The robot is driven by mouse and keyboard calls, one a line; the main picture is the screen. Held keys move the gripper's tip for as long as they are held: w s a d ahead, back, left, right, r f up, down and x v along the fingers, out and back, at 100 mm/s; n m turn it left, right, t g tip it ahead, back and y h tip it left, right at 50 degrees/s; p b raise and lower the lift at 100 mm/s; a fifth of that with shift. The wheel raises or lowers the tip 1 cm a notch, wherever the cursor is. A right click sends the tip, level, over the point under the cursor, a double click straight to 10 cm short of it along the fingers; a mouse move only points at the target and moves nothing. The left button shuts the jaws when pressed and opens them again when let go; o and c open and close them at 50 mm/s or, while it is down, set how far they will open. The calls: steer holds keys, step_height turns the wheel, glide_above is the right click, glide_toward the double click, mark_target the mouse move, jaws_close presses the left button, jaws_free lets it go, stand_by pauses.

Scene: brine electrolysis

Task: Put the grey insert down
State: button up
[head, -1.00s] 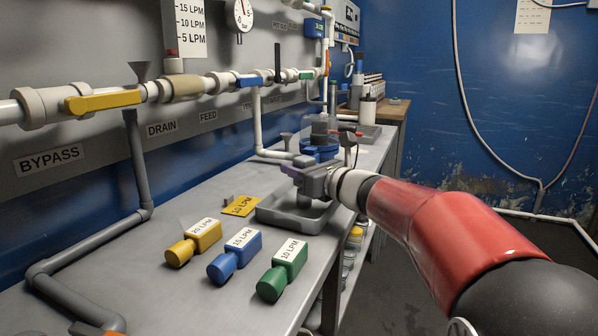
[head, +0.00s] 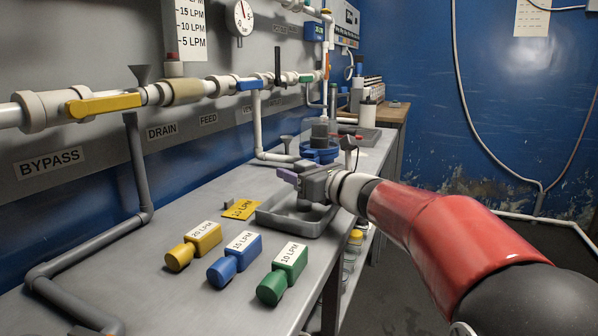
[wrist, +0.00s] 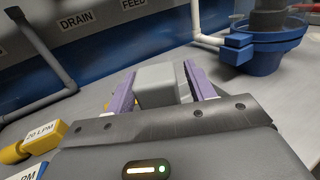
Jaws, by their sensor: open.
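The grey insert (wrist: 157,84) shows in the wrist view as a block between the two purple fingers. My gripper (wrist: 153,88) is open, with a narrow gap at the block's right side. In the head view my gripper (head: 290,178) is over the grey tray (head: 273,221) on the bench. A grey upright shape shows under the gripper in the tray, partly hidden by it. I cannot tell whether the insert's underside rests on anything.
Yellow (head: 203,238), blue (head: 243,250) and green (head: 290,262) labelled blocks lie in front of the tray. A blue fixture (head: 320,152) stands behind. Pipes run along the wall.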

steer(key=b+v, duration=0.1)
steer(key=v, duration=1.1)
steer(key=shift+b, duration=0.35)
steer(key=s+d+f+m+t+h, duration=0.25)
steer(key=d+m+h, duration=0.35)
steer(key=m, duration=0.7)
steer(key=s+d+f+m+t+h, duration=0.1)
steer(key=s+d+m+h, duration=0.2)
steer(key=d+m+h, duration=0.65)
steer(key=s+a+f+m+g+y, duration=0.1)
steer(key=s+a+f+m+g, duration=0.1)
steer(key=s+f+m+g, duration=0.3)
steer(key=s+a+f+m+g+y, duration=0.1)
steer(key=s+a+f+m+g, duration=0.2)
steer(key=s+f+m, duration=1)
steer(key=s+m+g, duration=0.2)
steer(key=s+m, duration=0.2)
steer(key=shift+f+m, duration=0.3)
steer(key=shift+m, duration=0.05)
steer(key=shift+w+g+y, duration=0.1)
steer(key=shift+g+y, duration=0.15)
